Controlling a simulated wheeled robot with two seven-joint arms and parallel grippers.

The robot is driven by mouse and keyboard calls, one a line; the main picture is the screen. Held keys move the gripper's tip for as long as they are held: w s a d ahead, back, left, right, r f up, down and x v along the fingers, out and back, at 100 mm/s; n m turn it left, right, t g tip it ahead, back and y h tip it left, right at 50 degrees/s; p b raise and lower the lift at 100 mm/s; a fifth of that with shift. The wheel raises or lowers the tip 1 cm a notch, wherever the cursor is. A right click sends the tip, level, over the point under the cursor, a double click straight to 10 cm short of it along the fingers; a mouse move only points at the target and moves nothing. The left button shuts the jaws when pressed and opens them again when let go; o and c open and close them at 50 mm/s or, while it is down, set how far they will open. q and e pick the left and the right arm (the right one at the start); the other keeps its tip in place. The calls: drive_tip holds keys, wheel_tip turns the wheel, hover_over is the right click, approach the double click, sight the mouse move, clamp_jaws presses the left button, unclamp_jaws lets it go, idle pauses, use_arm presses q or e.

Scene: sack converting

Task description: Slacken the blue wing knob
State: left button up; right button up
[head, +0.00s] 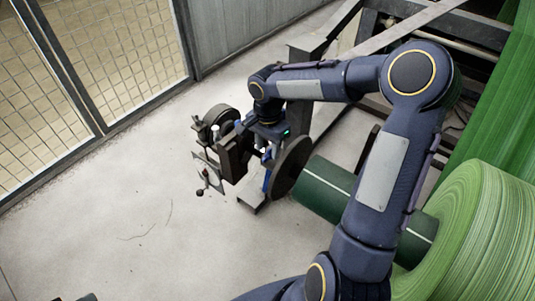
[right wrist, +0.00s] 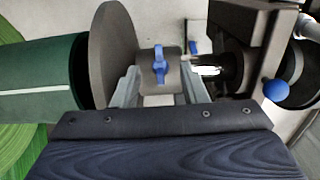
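The blue wing knob (right wrist: 160,65) sits upright on a grey collar block (right wrist: 148,60) in the right wrist view. My right gripper (right wrist: 157,72) is open, with one grey finger on each side of the knob and a visible gap on both sides. Whether the fingertips reach down to the knob's height I cannot tell. In the head view my right gripper (head: 266,150) is over the shaft assembly, and the arm and wrist hide much of it; the wing knob cannot be made out clearly there. My left gripper is not in view.
A dark round disc (head: 290,168) and a green roller (head: 325,187) lie beside the gripper. A blue ball knob (right wrist: 276,90) and a dark bracket (right wrist: 268,45) stand to the right in the wrist view. A large green roll (head: 480,235) is at right.

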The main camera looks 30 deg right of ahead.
drive_tip(key=shift+f, duration=0.95)
clamp_jaws()
drive_tip(key=shift+r, duration=0.1)
